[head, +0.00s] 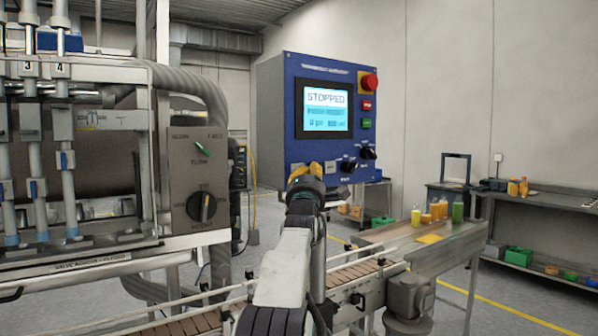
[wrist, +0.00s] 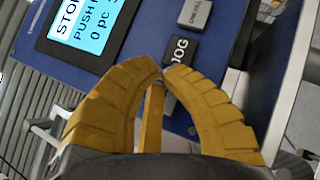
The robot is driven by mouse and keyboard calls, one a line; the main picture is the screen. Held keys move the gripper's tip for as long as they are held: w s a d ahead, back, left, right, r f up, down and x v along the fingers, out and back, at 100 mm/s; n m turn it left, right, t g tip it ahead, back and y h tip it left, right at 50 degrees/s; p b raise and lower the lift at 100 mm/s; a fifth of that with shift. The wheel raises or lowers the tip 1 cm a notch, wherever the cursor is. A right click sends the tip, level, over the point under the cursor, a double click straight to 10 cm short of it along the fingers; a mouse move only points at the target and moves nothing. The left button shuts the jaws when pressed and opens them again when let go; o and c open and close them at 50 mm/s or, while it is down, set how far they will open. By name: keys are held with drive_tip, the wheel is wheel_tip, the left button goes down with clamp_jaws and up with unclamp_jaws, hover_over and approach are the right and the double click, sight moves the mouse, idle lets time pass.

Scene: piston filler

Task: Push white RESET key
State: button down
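The blue control panel (head: 325,110) faces me, with a lit screen (head: 325,109) reading STOPPED. A pale key (head: 297,168), which may be the white RESET key, sits low on the panel, partly hidden by my gripper; its lettering is unreadable. My gripper (head: 307,169) is in front of the panel's lower edge. In the wrist view its yellow fingertips (wrist: 163,72) meet, with nothing between them. They overlap the lower edge of a black JOG key (wrist: 180,52). Contact cannot be told. A grey key (wrist: 195,14) is beyond JOG. No RESET label is legible.
A red mushroom button (head: 370,82), a red key (head: 367,105) and a green key (head: 367,123) are at the panel's right. Black knobs (head: 368,152) sit below. The filler frame (head: 150,75) stands left; a conveyor (head: 355,275) runs below the panel.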

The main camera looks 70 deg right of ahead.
drive_tip(key=shift+w+d+p, duration=0.4)
drive_tip(key=shift+w+d, duration=0.15)
drive_tip(key=shift+w, duration=0.15)
idle(1.0)
drive_tip(key=shift+s, duration=0.1)
idle(0.4)
drive_tip(key=shift+s+a+f+b, duration=0.15)
drive_tip(key=shift+s+a+b, duration=0.1)
drive_tip(key=shift+b, duration=0.3)
drive_tip(key=shift+s+a+b, duration=0.25)
drive_tip(key=shift+a+b, duration=0.05)
drive_tip(key=shift+b, duration=0.1)
idle(0.5)
